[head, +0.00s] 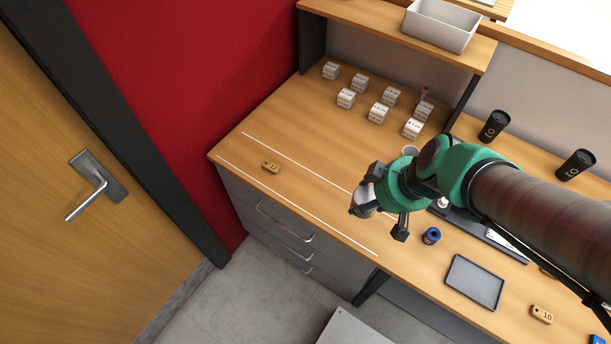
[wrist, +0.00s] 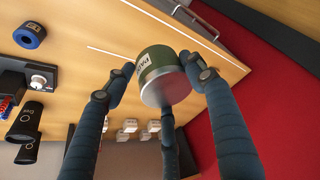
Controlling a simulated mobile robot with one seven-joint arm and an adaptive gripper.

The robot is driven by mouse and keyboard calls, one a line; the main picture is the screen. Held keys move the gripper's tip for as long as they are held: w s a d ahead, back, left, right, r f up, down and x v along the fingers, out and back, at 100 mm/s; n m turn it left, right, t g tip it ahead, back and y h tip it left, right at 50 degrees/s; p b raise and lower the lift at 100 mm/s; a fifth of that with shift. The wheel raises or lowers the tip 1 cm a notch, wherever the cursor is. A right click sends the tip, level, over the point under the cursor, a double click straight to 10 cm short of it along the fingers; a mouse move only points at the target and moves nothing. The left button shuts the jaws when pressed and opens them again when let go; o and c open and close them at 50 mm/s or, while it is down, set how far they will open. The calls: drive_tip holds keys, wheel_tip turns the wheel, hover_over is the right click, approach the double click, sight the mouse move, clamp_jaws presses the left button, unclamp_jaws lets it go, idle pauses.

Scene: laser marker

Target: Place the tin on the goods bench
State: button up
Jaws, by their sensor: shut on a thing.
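The tin (wrist: 165,78) is a short cylinder with a green side, a pale metal end and a partly readable label. My gripper (wrist: 158,72) is shut on it, with fingers on both sides and a third finger below in the wrist view. In the head view the tin (head: 364,199) shows in part at my gripper (head: 378,205), over the front part of the wooden bench (head: 310,120). I take this to be the goods bench. The tin seems to be held above the surface; the exact height cannot be told.
Two white lines mark a strip along the bench front, with a small wooden tag (head: 271,167) in it. Several white boxes (head: 379,112) stand farther back. A blue roll (head: 431,236), a grey tray (head: 474,283) and black cups (head: 494,125) are to the right. The left bench surface is mostly clear.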

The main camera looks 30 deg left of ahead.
drive_tip(key=s+f+n, duration=0.1)
drive_tip(key=s+f, duration=0.1)
drive_tip(key=s, duration=0.5)
wheel_tip(320, 180, down, 10)
drive_tip(key=shift+w+a+r, duration=0.15)
drive_tip(key=shift+a+r, duration=0.1)
drive_tip(key=shift+a, duration=0.1)
drive_tip(key=shift+w+a, duration=0.1)
drive_tip(key=w+a, duration=0.3)
drive_tip(key=w+a+f, duration=0.1)
drive_tip(key=w+a, duration=0.6)
drive_tip(key=shift+w+a+f, duration=0.2)
drive_tip(key=shift+a, duration=0.15)
idle(0.4)
drive_tip(key=shift+w+a, duration=0.2)
drive_tip(key=shift+w+a+f+b, duration=0.1)
drive_tip(key=shift+f+b, duration=0.7)
drive_tip(key=shift+f, duration=0.95)
drive_tip(key=shift+f, duration=0.1)
